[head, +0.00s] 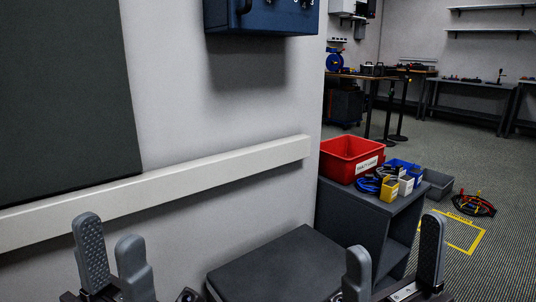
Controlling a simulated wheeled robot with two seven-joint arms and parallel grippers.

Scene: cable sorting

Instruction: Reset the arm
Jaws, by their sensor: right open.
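My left gripper (110,232) is at the bottom left with its two grey fingers upright and apart, and nothing shows between them. The ribbed pad of one finger faces the camera. My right gripper (395,235) is at the bottom right, open and empty, with a wide gap between its fingers. Both grippers are in front of the wall and the low dark furniture and touch nothing that I can see. Most of both arms is out of view.
A dark shelf unit (372,215) holds a red bin (340,168), small yellow, white and blue bins and cables. A grey bin (438,190) and coiled cables (473,205) lie on the floor by yellow tape. A dark-topped block (280,265) stands by the wall rail (220,172). A blue box (262,18) hangs above.

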